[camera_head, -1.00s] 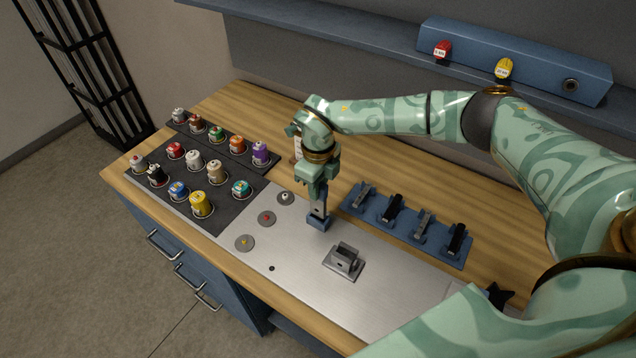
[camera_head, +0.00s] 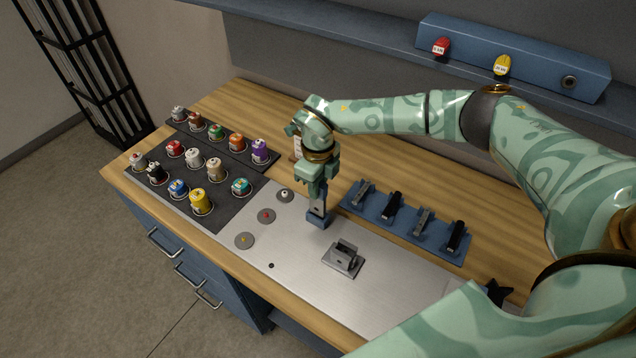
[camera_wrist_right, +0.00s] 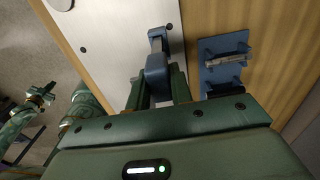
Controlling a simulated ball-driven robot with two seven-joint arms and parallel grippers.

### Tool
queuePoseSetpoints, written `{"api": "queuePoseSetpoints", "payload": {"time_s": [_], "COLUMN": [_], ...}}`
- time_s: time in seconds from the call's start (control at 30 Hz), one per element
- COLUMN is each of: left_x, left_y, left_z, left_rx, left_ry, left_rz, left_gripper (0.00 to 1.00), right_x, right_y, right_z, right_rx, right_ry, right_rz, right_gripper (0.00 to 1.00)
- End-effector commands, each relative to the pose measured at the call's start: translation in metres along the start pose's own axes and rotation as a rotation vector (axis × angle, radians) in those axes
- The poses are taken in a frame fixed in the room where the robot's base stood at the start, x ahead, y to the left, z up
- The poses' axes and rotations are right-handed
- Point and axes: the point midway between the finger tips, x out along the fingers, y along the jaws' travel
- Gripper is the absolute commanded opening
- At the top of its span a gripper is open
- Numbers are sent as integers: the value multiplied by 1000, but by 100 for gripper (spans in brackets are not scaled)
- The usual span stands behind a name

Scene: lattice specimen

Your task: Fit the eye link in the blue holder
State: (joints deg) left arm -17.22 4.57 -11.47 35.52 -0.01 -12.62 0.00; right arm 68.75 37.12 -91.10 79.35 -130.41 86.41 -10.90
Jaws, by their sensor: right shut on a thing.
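In the right wrist view the blue block (camera_wrist_right: 157,70) lies between and just past my right fingers (camera_wrist_right: 158,88). The fingers hide part of the link. I cannot tell how deep the link sits in the block.
A grey fixture (camera_head: 343,260) stands on the metal plate (camera_head: 310,285), front right of the block. A blue rack (camera_head: 385,232) with several grey and black pieces lies to the right. Several coloured capped pots stand on a dark mat (camera_head: 235,208) to the left.

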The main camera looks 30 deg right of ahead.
Motion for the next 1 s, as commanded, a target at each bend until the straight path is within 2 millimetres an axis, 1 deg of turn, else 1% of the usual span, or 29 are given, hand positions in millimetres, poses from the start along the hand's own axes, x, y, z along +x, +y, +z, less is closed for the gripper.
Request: {"api": "queuePoseSetpoints", "payload": {"time_s": [0.37,1.0], "left_x": [1,10], "left_y": [0,0], "left_z": [0,2], "left_rx": [0,0], "left_ry": [0,-2], "left_rz": [0,0], "left_gripper": [0,0], "right_x": [0,18], "right_y": [0,0], "right_z": [0,0], "right_rx": [0,0], "right_ry": [0,0], "right_rz": [0,1], "right_gripper": [2,2]}}
